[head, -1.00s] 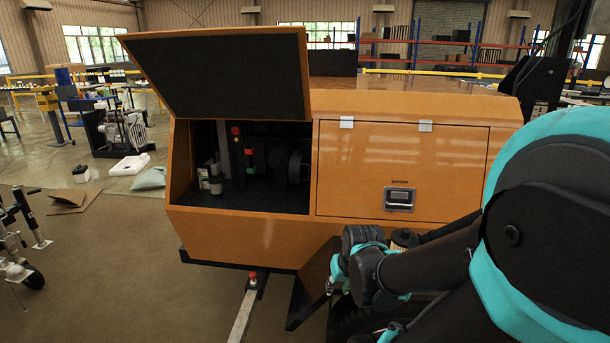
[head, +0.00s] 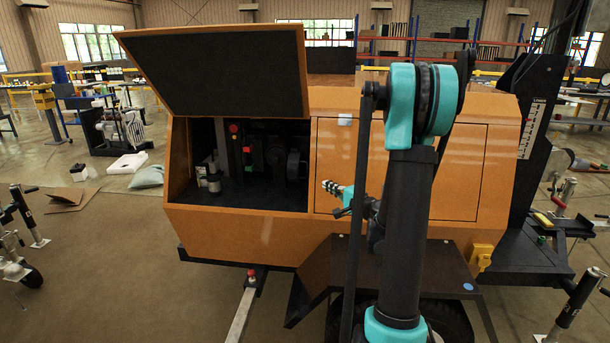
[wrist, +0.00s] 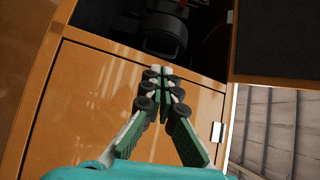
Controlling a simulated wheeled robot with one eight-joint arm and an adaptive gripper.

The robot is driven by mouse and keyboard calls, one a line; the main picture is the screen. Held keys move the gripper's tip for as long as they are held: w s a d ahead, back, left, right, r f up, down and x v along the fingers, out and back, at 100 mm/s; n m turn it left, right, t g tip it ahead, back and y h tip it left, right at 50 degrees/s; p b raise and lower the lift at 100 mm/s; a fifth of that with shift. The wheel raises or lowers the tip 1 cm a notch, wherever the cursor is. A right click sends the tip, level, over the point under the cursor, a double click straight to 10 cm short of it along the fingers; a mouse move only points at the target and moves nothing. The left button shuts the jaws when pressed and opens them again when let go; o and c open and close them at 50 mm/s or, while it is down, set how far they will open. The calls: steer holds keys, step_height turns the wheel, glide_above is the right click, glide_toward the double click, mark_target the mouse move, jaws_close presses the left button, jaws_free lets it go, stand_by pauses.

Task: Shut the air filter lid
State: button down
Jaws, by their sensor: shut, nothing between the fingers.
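A large orange lid with a dark inner face (head: 225,70) is raised over the open compartment (head: 240,195) of the orange light tower body; its dark inner face also shows in the wrist view (wrist: 275,40). Inside is a dark round housing (head: 297,165), which also shows in the wrist view (wrist: 165,33); I cannot tell whether it is the air filter or whether it has its own open lid. My gripper (head: 326,185) is shut and empty, in front of the closed panel beside the opening. In the wrist view its fingertips (wrist: 165,70) point toward the housing.
The closed orange panel (head: 465,170) right of the opening is partly hidden by my arm. Below it a dark fender (head: 440,265) juts out. A drawbar-like grey beam (head: 243,312) reaches forward at floor level.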

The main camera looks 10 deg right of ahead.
glide_toward(299, 170)
steer(key=shift+m+t, duration=0.3)
steer(key=w, duration=0.2)
steer(key=w+d, duration=0.1)
steer(key=w, duration=0.1)
steer(key=shift+w, duration=0.15)
steer(key=shift+w+a, duration=0.25)
steer(key=shift+a, duration=0.65)
steer(key=shift+w+a, duration=0.25)
steer(key=shift+a, duration=0.6)
steer(key=shift+a, duration=0.1)
